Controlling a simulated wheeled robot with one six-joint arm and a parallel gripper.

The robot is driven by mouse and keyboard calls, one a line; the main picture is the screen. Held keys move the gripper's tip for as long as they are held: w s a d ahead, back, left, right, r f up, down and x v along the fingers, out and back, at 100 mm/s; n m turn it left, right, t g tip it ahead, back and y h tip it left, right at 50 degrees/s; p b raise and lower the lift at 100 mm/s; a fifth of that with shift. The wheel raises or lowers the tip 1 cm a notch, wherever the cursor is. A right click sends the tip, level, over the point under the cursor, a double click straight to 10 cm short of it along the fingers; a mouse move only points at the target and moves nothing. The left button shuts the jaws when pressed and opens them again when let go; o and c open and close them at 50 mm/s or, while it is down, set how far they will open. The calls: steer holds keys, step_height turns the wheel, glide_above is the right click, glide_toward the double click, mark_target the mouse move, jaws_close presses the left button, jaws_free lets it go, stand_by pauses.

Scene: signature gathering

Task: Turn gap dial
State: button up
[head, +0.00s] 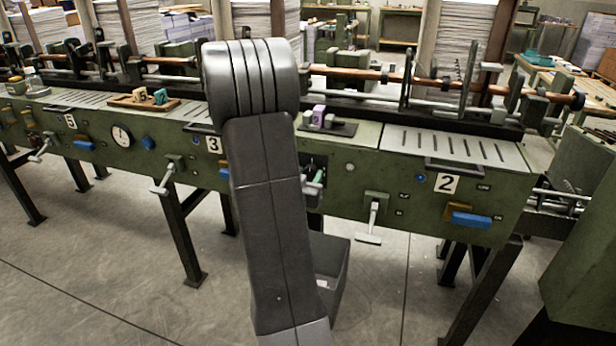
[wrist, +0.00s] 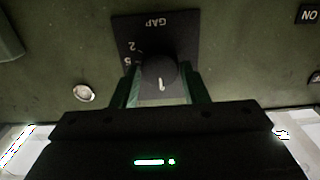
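The gap dial (wrist: 158,74) is a round black knob on a dark plate with "GAP", "2" and "5" showing upside down. Its white pointer mark faces the bottom of the wrist view. My gripper (wrist: 160,82) has its two green fingers on either side of the knob, very close to it. I cannot tell whether both fingers touch it. In the head view my gripper (head: 316,182) is at the green machine's front panel, and my arm hides most of that area, including the dial. Other dial numbers are hidden or too dark to read.
A round pale button (wrist: 84,93) is beside the dial plate, and a dark "ON" label (wrist: 309,14) is at the upper right. In the head view, a T-handle lever (head: 371,222) and a blue switch (head: 470,219) lie to the right. A dark bin (head: 330,270) is below.

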steer(key=c, duration=0.5)
steer(key=shift+b, duration=0.35)
steer(key=shift+f+m+b, duration=0.2)
steer(key=shift+m+b, duration=0.7)
steer(key=shift+b, duration=0.25)
steer(key=m+b, duration=0.2)
steer(key=b, duration=0.1)
steer(key=shift+d+f+m, duration=0.1)
steer(key=shift+m, duration=0.2)
steer(key=m+b, duration=0.5)
steer(key=b, duration=0.1)
steer(key=shift+s, duration=0.1)
steer(key=shift+d+m+b, duration=0.1)
steer(key=shift+m+b, duration=1.4)
steer(key=shift+m, duration=0.6)
